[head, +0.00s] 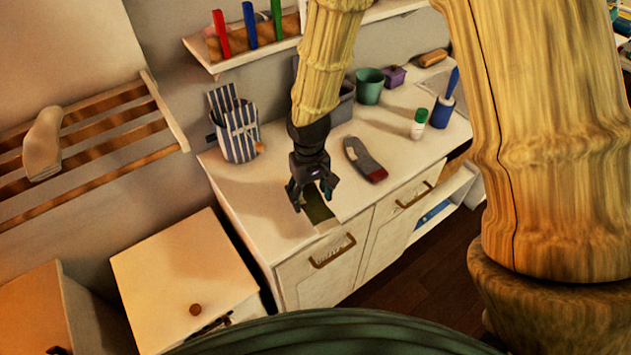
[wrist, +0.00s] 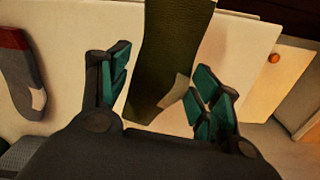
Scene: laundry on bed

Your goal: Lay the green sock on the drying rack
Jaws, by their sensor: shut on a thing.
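The dark green sock (head: 319,209) is at the front edge of the white cabinet top (head: 262,205). My gripper (head: 313,190) is above the cabinet top, shut on the green sock. In the wrist view the green sock (wrist: 172,62) runs between the teal-padded fingers (wrist: 158,95), with a pale patch near its lower end. Whether its far end touches the cabinet top is not clear. The wooden drying rack (head: 112,148) is on the wall at the left, with a cream sock (head: 42,145) draped over its slats.
A grey sock with a red band (head: 365,160) lies right of my gripper. A striped holder (head: 240,132), green cup (head: 369,86), white bottle with green cap (head: 418,124) and blue-handled brush (head: 446,105) stand on the cabinet. A lower cabinet (head: 180,265) stands below the rack.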

